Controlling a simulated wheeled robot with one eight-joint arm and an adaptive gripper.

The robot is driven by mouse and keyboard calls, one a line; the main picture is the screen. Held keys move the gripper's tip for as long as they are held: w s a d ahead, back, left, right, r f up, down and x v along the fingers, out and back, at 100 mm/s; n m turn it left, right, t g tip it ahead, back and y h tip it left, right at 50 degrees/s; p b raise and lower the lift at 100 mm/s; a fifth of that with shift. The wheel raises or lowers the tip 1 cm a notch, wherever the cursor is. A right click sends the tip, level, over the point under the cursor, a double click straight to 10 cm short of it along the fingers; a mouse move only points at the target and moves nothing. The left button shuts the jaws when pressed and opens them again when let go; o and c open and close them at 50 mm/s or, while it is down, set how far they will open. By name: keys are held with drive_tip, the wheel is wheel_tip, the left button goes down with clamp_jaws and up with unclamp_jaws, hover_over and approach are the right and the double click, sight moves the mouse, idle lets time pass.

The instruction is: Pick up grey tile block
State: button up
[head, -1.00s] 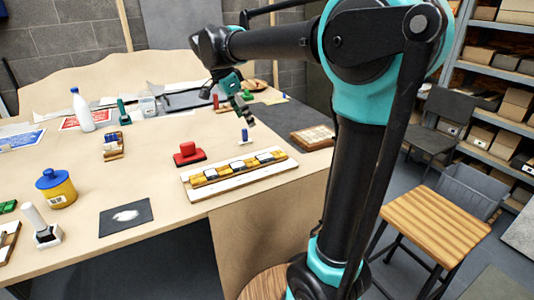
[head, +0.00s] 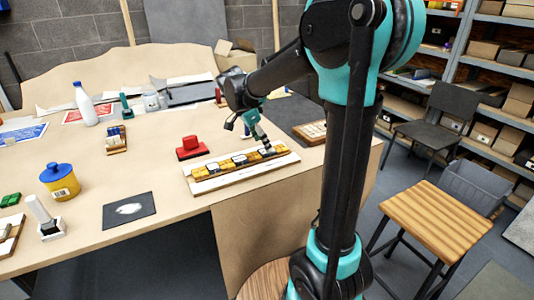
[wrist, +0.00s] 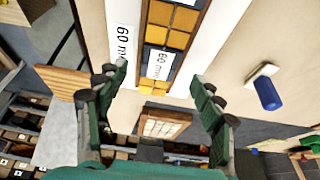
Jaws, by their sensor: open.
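A white board (head: 200,187) near the table's front edge carries a row of yellow tiles and dark grey tile blocks with white labels. One grey tile block (head: 240,160) sits mid-row. My gripper (head: 268,147) is low over the right end of the row. In the wrist view my open gripper (wrist: 158,78) has one finger on each side of the row's end. A labelled grey tile block (wrist: 159,65) lies between the fingers, with yellow tiles beyond it. Nothing is held. I cannot tell whether the fingers touch anything.
A red stamp-like object (head: 192,148) stands close behind the board. A blue-handled piece (wrist: 267,92) lies to the right of the fingers in the wrist view. A framed tile grid (head: 311,132) lies right of the gripper. A dark sheet (head: 129,210) lies front left.

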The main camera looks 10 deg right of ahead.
sight(264, 151)
drive_tip(key=shift+x, duration=1.6)
drive_tip(key=shift+a, duration=0.1)
drive_tip(key=c, duration=1.3)
wheel_tip(264, 151, up, 20)
